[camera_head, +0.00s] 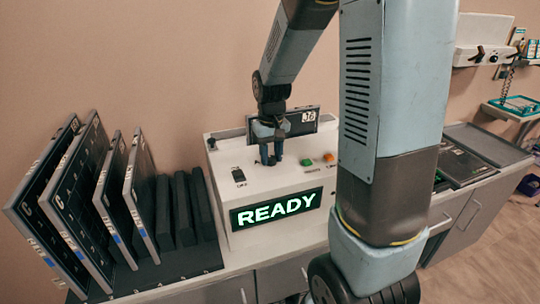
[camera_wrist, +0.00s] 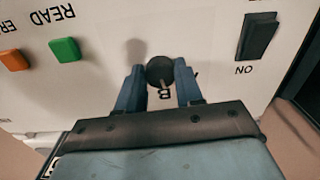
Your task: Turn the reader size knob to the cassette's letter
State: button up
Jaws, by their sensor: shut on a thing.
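The reader (camera_head: 222,160) is a cream box with a lit green READY display (camera_head: 277,209). My gripper (camera_head: 271,161) reaches down onto its top panel. In the wrist view my gripper (camera_wrist: 159,69) is shut on the round black size knob (camera_wrist: 160,72), one blue finger on each side. A pale pointer mark on the knob points towards a printed B just below it. Other size letters are hidden or not readable. A dark cassette (camera_head: 298,122) stands in the slot at the reader's back; its small white label is too small to read surely.
The panel has a black rocker switch (camera_wrist: 259,36) marked ON, a green READ button (camera_wrist: 65,50) and an orange button (camera_wrist: 14,60). Several dark cassettes (camera_head: 75,195) stand in a rack at left. A counter with dark panels (camera_head: 465,160) lies at right.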

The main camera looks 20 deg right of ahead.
aim_at(272, 158)
jog(key=n, duration=0.4)
jog(key=shift+w+n, duration=0.15)
jog(key=shift+n, duration=0.15)
jog(key=n, duration=0.4)
jog(key=shift+d+r+n, duration=0.1)
jog(key=shift+n, duration=0.3)
jog(key=o, duration=1)
jog(key=shift+o, duration=0.2)
notch_tip(272, 158, up, 14)
jog(key=shift+f, duration=0.2)
jog(key=s+r+m+t, duration=0.2)
jog(key=s+m, duration=0.3)
jog(key=s, duration=0.4)
jog(key=s+r+m+t, duration=0.3)
jog(key=s+m, duration=0.2)
jog(key=s, duration=0.5)
jog(key=shift+s+a+t, duration=0.25)
jog(key=shift+t, duration=0.05)
